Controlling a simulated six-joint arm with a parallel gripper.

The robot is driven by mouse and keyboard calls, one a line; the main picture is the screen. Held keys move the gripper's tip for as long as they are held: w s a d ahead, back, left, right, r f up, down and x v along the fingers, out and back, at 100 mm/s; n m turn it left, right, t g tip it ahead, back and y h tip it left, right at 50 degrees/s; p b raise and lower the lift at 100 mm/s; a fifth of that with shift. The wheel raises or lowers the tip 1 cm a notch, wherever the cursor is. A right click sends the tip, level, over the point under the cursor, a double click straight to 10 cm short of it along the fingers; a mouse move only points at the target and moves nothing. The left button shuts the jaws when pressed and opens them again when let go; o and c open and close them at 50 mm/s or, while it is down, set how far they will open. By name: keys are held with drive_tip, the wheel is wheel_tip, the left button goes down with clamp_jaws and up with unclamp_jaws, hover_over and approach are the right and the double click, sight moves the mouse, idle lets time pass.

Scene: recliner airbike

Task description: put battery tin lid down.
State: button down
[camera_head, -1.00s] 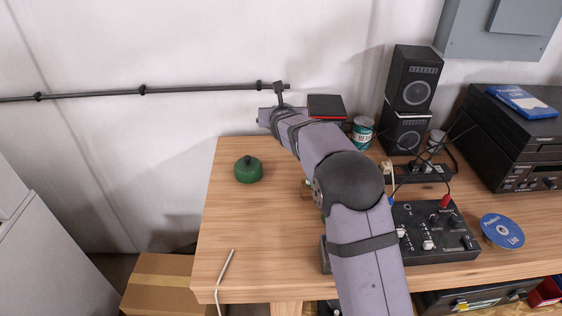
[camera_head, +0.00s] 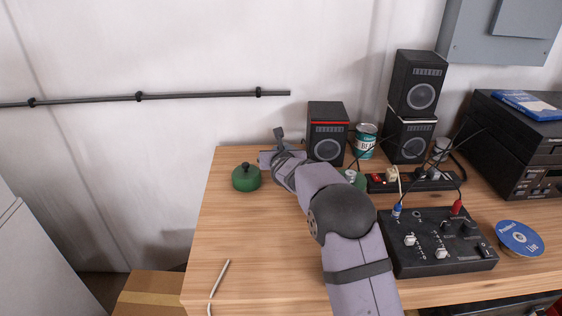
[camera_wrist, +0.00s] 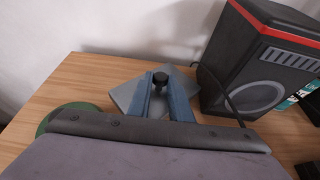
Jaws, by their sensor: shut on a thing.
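The battery tin lid appears to be the grey, flat, angular plate (camera_wrist: 126,95) with a small black knob (camera_wrist: 160,78) in the wrist view. My gripper (camera_wrist: 161,85) is shut on that knob, one blue-grey finger on each side. The lid is at or just above the wooden table top, near its back edge; I cannot tell whether it touches. I cannot make out the tin itself.
A green lidded pot (camera_head: 246,178) stands just left of my wrist. A black speaker (camera_head: 328,140) with a red stripe stands close on the right, beside a can (camera_head: 365,140). A control box (camera_head: 438,245) lies to the right. The table's front left (camera_head: 255,235) is mostly clear.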

drive_tip(key=shift+f, duration=1.6)
drive_tip(key=shift+f+b, duration=0.15)
drive_tip(key=shift+b, duration=0.25)
drive_tip(key=c, duration=1.6)
unclamp_jaws()
drive_tip(key=shift+r, duration=0.2)
drive_tip(key=shift+s+r+b, duration=0.1)
drive_tip(key=shift+s+b, duration=0.2)
drive_tip(key=shift+s, duration=0.2)
drive_tip(key=b+v, duration=0.3)
drive_tip(key=v, duration=0.8)
drive_tip(key=shift+w+r, duration=0.1)
